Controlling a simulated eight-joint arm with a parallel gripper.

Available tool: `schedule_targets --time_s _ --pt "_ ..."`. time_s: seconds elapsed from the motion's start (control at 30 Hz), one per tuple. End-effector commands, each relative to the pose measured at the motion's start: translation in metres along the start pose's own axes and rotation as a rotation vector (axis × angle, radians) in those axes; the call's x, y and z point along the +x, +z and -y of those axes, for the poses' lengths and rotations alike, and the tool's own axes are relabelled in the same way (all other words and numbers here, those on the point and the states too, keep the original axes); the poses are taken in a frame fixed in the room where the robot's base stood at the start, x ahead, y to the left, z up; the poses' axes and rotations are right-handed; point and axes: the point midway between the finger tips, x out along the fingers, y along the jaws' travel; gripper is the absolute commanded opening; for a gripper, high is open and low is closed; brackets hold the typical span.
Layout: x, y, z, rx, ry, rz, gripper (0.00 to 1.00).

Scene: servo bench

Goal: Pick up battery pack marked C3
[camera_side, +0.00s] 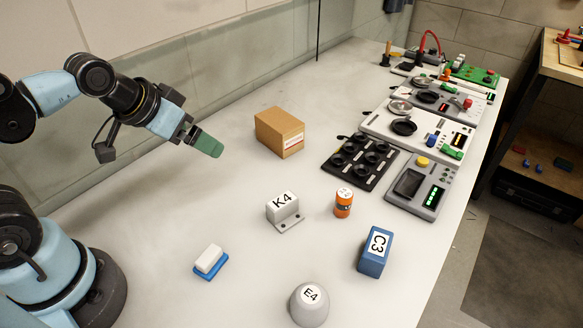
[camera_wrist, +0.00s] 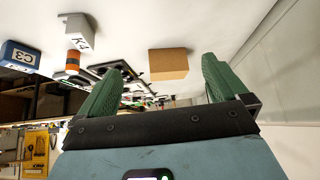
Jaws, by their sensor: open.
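The battery pack marked C3 (camera_side: 372,258) is a blue block with a white C3 label, standing on the white bench at the right front in the side view. It also shows at the left edge of the wrist view (camera_wrist: 20,56), where the picture is upside down. My gripper (camera_side: 211,146) is raised above the bench at the left, well apart from the pack. In the wrist view its two green fingers (camera_wrist: 160,80) are spread with nothing held between them. The cardboard box shows beyond the gap between them.
A grey K4 bracket (camera_side: 281,208) and an orange cylinder (camera_side: 343,205) stand left of the pack. A grey E4 dome (camera_side: 310,305), a white-and-blue block (camera_side: 209,262) and a cardboard box (camera_side: 279,133) are also on the bench. A black tray (camera_side: 360,163) and devices line the right edge.

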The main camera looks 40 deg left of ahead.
Motion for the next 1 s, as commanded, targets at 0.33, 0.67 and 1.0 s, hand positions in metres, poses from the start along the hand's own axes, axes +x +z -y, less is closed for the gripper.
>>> schedule_targets --time_s 0.33,0.67,1.0 --pt "0.012 -0.010 -0.023 -0.190 0.093 0.026 1.00" --pt "0.050 -0.031 -0.102 -0.797 0.364 0.227 1.00" --pt "0.084 -0.030 -0.183 -1.375 0.547 0.619 1.00"
